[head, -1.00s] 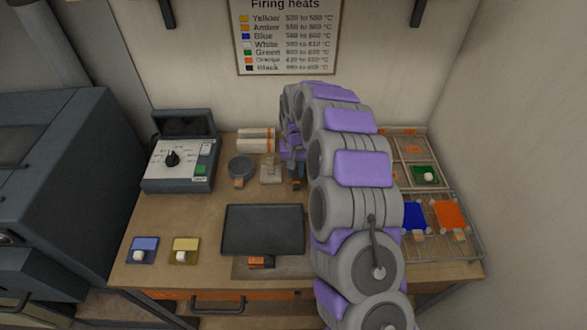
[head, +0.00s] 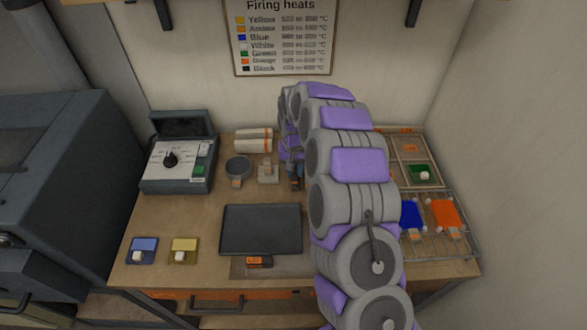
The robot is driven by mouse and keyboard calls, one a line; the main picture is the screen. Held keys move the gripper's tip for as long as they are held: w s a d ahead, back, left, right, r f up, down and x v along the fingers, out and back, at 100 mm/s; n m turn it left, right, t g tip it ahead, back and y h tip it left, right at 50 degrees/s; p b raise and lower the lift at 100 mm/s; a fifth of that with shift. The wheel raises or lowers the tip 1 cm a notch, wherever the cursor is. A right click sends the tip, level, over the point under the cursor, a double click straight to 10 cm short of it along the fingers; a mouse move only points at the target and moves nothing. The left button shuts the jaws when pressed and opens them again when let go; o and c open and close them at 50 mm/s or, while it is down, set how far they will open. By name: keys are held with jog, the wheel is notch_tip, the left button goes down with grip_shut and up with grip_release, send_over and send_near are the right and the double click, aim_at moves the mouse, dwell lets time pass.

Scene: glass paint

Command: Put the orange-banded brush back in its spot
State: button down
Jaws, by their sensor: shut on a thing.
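My gripper (head: 294,172) is at the back of the bench, low over the bench top and partly covered by my own arm. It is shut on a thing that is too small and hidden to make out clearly. A small dark holder-like item with a brownish tag (head: 297,184) shows just below it; I cannot tell whether they touch. I cannot make out the orange-banded brush or its bristles. A dark item with an orange label (head: 260,262) lies on a flat board (head: 293,268) at the front of the bench.
A dark tray (head: 261,230) lies mid-bench. A round dark dish (head: 238,167), a grey stand (head: 268,174) and orange-banded white rolls (head: 254,141) are left of my gripper. A control box (head: 178,165) stands further left. A wire rack (head: 465,238) with coloured glass pieces is at right.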

jog(key=shift+a, duration=0.3)
jog(key=shift+d+f, duration=0.15)
jog(key=shift+f, duration=0.15)
dwell(0.3)
jog(key=c, duration=0.9)
grip_release()
